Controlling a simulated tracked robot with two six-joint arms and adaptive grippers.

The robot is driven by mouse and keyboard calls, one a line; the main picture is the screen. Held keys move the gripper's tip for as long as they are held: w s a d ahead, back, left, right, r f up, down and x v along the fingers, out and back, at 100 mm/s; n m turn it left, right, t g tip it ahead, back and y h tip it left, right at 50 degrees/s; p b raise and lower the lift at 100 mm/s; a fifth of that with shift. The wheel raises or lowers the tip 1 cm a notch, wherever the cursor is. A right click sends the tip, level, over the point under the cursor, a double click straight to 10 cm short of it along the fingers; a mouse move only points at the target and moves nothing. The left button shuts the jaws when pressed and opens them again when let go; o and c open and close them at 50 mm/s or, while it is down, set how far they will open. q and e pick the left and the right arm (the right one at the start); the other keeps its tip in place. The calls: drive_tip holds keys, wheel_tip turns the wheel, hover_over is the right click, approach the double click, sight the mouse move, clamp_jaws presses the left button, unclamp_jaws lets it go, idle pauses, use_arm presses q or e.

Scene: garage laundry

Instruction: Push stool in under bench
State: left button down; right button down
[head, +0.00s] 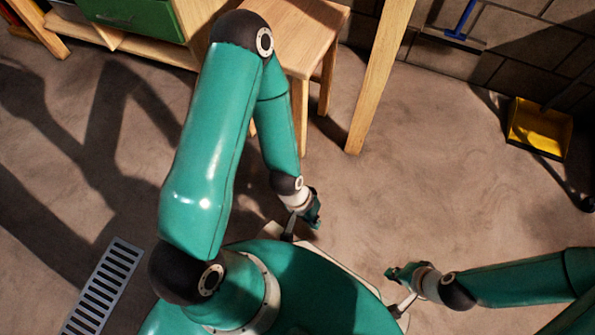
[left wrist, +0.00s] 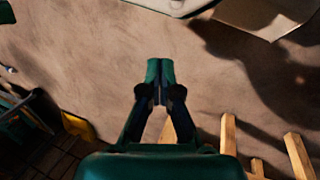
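The wooden stool (head: 306,36) stands upright at the top of the head view, its seat partly hidden by my left arm and cut by the frame edge. Its legs (left wrist: 299,156) show at the lower right of the left wrist view. A slanting wooden post (head: 380,77), seemingly a bench leg, stands right of the stool; the bench top is not in view. My left gripper (head: 313,212) is in front of the stool, apart from it. In the left wrist view its fingers (left wrist: 160,72) are together and empty. My right gripper (head: 394,273) is low right, touching nothing visible.
A wooden shelf with a green drawer (head: 132,18) is left of the stool. A yellow dustpan (head: 539,127) is by the tiled wall at right. A floor grate (head: 102,287) lies at lower left. The floor between post and dustpan is clear.

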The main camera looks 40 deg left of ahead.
use_arm(q)
drive_tip(key=w+a+f+n+t+y, duration=0.4)
drive_tip(key=w+a+f+t+y, duration=0.3)
drive_tip(key=w+a+f, duration=0.8)
drive_tip(key=w+a+r+b, duration=0.1)
drive_tip(key=w+a+b, duration=0.2)
drive_tip(key=w+a, duration=0.2)
drive_tip(key=shift+w+a+r+g+y, duration=0.3)
drive_tip(key=shift+w+a+g+y, duration=0.1)
drive_tip(key=shift+w, duration=1)
drive_tip(key=s+d, duration=0.1)
drive_tip(key=s+d+p, duration=0.1)
drive_tip(key=s, duration=0.1)
drive_tip(key=s+d, duration=0.1)
drive_tip(key=s, duration=0.1)
drive_tip(key=shift+p, duration=0.3)
